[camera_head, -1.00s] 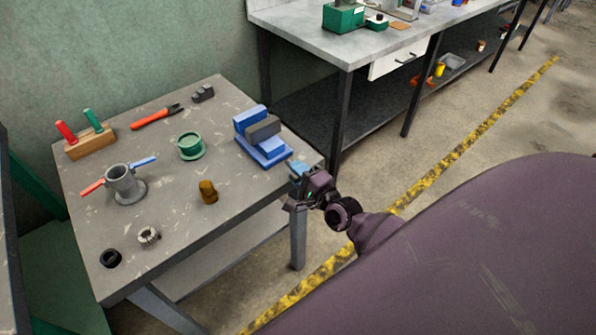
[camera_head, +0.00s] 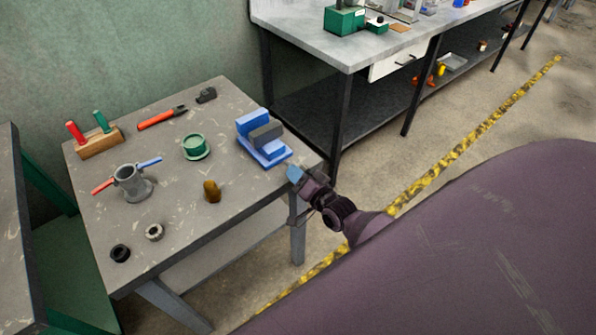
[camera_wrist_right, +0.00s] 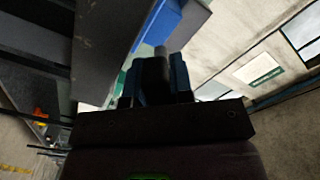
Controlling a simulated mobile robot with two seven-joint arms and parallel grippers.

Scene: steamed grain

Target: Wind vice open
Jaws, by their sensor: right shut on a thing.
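The vice (camera_head: 276,153) is blue with a dark grey block on top, at the table's right edge in the head view. Part of its blue body (camera_wrist_right: 160,22) shows at the top of the wrist view. My right gripper (camera_head: 294,173) is at the vice's front, just off the table edge. In the wrist view its fingers (camera_wrist_right: 155,82) are shut on a dark handle. A short grey rod (camera_wrist_right: 160,52) runs from there toward the vice. The handle is mostly hidden by the fingers. I cannot tell how wide the jaw gap is. My left gripper is not in view.
A long workbench (camera_head: 345,45) stands behind; floor to the right is open.

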